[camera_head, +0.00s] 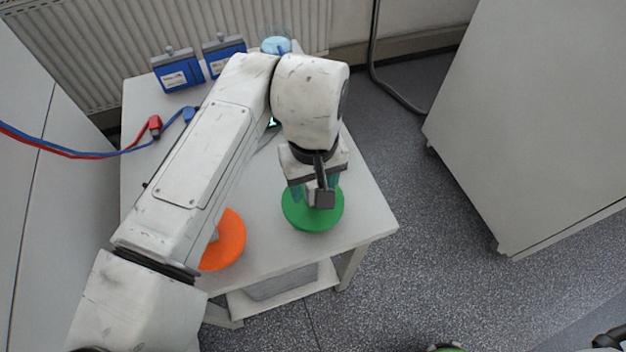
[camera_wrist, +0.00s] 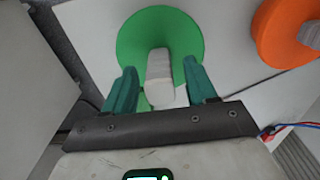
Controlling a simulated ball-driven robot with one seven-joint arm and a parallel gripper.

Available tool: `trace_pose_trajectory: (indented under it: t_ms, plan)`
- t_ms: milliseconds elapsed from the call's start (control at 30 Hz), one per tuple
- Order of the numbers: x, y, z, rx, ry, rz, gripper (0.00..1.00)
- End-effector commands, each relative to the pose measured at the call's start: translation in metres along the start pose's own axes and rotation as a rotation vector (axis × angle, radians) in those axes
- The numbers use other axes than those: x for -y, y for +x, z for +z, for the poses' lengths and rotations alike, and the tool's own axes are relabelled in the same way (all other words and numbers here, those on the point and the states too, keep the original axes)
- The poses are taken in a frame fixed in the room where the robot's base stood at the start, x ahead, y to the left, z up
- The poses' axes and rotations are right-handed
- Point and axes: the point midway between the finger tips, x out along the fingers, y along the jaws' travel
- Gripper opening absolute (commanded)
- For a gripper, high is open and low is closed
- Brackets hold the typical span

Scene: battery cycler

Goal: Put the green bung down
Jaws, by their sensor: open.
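The green bung (camera_head: 318,220) is a round green disc at the front right of the white table, near its edge. In the wrist view the green bung (camera_wrist: 160,28) shows a pale grey block-shaped handle standing up from its middle. My gripper (camera_head: 315,190) is over the bung, with its teal fingers (camera_wrist: 163,85) apart on either side of the handle. A gap shows between each finger and the handle. The bung appears to rest on the table; its underside is hidden.
An orange bung (camera_head: 226,242) lies left of the green one, partly behind my arm; it also shows in the wrist view (camera_wrist: 285,30). Two blue boxes (camera_head: 178,72), a light blue container (camera_head: 276,45) and red and blue connectors (camera_head: 154,127) are further back. A grey cabinet (camera_head: 540,110) stands right.

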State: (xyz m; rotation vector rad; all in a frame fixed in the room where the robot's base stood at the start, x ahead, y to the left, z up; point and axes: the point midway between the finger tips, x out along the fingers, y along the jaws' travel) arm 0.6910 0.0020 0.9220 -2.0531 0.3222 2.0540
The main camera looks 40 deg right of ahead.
Motion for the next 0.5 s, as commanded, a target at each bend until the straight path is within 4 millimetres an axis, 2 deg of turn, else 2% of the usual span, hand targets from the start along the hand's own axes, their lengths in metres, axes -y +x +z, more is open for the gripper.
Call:
trace_pose_trajectory:
  t_ms: [167, 500]
  plan:
    - [0.000, -0.013, 0.000, -0.001, 0.000, 0.000, 0.57]
    - [0.000, -0.079, -0.001, -0.002, 0.001, -0.001, 0.57]
